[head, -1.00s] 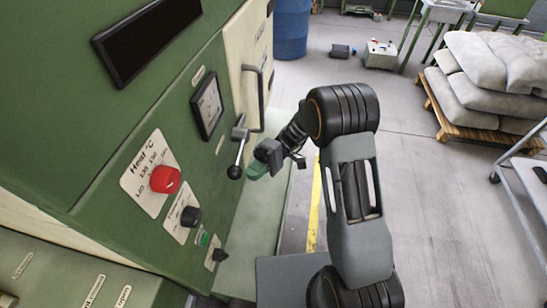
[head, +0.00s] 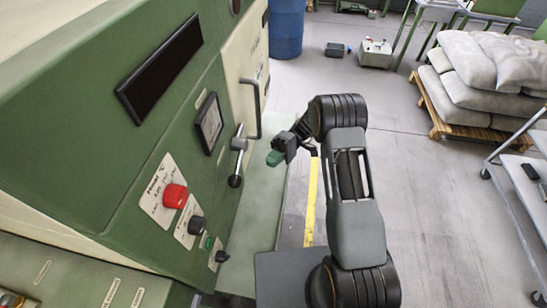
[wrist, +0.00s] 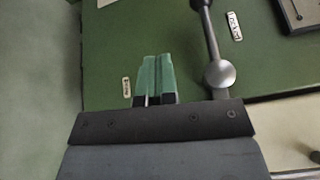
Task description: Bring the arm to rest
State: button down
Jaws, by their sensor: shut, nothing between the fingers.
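My gripper (head: 274,158) shows in the head view just right of the green machine's front, in front of my dark wrist. Its green fingers are together and hold nothing. In the wrist view my gripper (wrist: 155,75) points at the green machine panel (wrist: 110,50), with its fingers side by side. The black-knobbed lever (head: 236,180) on the machine hangs down to the left of my gripper, with a gap between them in the head view. A lever with a round metal hub (wrist: 220,74) shows right of the fingers in the wrist view.
The green machine (head: 130,150) fills the left, with a red knob (head: 175,196), a black knob (head: 196,225) and a door handle (head: 256,108). A blue barrel (head: 286,30), sacks on a pallet (head: 490,60) and a cart (head: 510,165) stand farther off. The floor between is clear.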

dwell(0.5)
jog(key=s+d+f+m+t+h, duration=0.3)
jog(key=s+d+m+t+h, duration=0.15)
jog(key=m+h, duration=0.2)
jog(key=s+d+r+t+h, duration=0.2)
jog(key=s+d+r+t, duration=0.2)
jog(key=r, duration=0.5)
jog(key=s+d+r+m+t+h, duration=0.1)
jog(key=s+d+r+t+h, duration=0.2)
jog(key=r+t, duration=0.6)
jog(key=shift+s+d+h, duration=0.35)
jog(key=shift+s, duration=0.45)
jog(key=shift+a, duration=0.1)
